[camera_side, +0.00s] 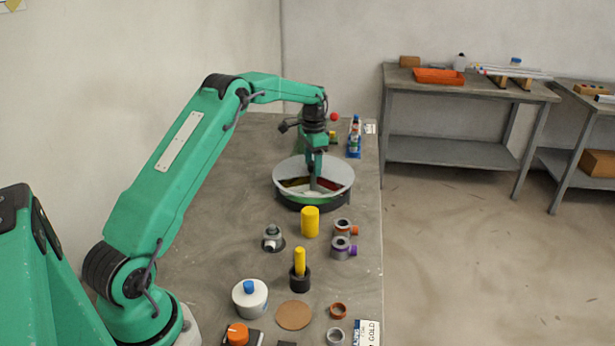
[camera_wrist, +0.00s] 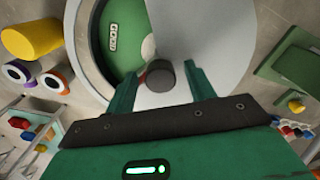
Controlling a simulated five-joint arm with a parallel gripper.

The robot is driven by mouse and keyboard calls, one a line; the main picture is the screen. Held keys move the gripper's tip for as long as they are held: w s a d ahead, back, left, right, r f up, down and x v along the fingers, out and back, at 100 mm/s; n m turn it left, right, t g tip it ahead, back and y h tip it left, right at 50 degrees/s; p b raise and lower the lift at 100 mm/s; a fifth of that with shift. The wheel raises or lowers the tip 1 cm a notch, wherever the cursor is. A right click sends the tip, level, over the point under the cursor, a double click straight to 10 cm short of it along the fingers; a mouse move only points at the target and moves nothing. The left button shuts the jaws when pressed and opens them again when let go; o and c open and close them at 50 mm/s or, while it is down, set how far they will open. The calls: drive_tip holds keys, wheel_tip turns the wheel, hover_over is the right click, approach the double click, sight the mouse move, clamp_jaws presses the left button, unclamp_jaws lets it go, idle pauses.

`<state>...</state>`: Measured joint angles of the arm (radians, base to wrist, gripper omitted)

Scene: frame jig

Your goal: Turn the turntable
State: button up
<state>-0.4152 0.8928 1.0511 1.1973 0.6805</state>
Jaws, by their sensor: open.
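The turntable (camera_side: 338,172) is a round drum with a light grey top on the bench; its top also fills much of the wrist view (camera_wrist: 200,35). A cut-out in the top shows coloured sectors in the side view. In the wrist view a green sector (camera_wrist: 117,22) with a small white label shows through it. A dark grey post (camera_wrist: 160,76) stands on the top. My gripper (camera_wrist: 163,78) is open over the turntable, its green fingers on either side of the post. A gap shows beside the fingers; contact cannot be told. In the side view my gripper (camera_side: 314,186) hides the post.
A yellow cylinder (camera_side: 310,222) stands close in front of the turntable, with two ringed fittings (camera_side: 343,247) to its right. A grey fitting (camera_side: 272,238) is to its left. Several other parts crowd the bench's front.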

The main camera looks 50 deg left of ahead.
clamp_jaws()
drive_tip(key=shift+m, duration=0.5)
drive_tip(key=m, duration=0.4)
drive_tip(key=shift+m, duration=0.3)
drive_tip(key=m, duration=0.6)
drive_tip(key=shift+w, duration=0.1)
drive_tip(key=m, duration=0.6)
drive_tip(key=shift+r+m, duration=0.1)
drive_tip(key=shift+m, duration=0.2)
drive_tip(key=m, duration=0.5)
drive_tip(key=shift+m, duration=0.3)
